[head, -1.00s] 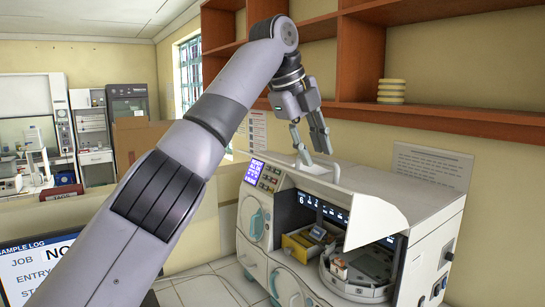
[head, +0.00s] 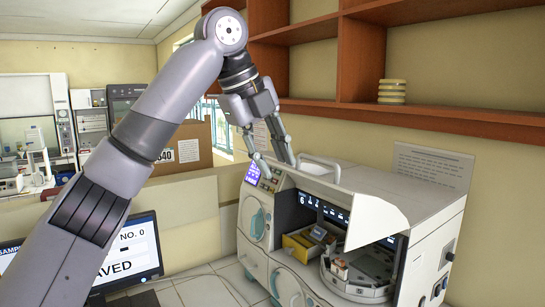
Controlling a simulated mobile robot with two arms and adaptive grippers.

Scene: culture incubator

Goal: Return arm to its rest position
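My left arm comes in from the left and bends down at the wrist. My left gripper (head: 277,167) is open and empty, with its fingers apart and pointing down. It hangs above or in front of the top left part of the white incubator (head: 365,195); the exact gap cannot be told. The incubator's front cover (head: 375,218) is raised, showing a yellow holder (head: 300,246) and a round grey platform (head: 352,288) inside. My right gripper is not in view.
Wooden shelves (head: 365,110) stand on the wall behind, with stacked yellow dishes (head: 391,91). A cardboard box (head: 190,147) sits behind my arm. A low cream partition (head: 185,202) runs left of the incubator.

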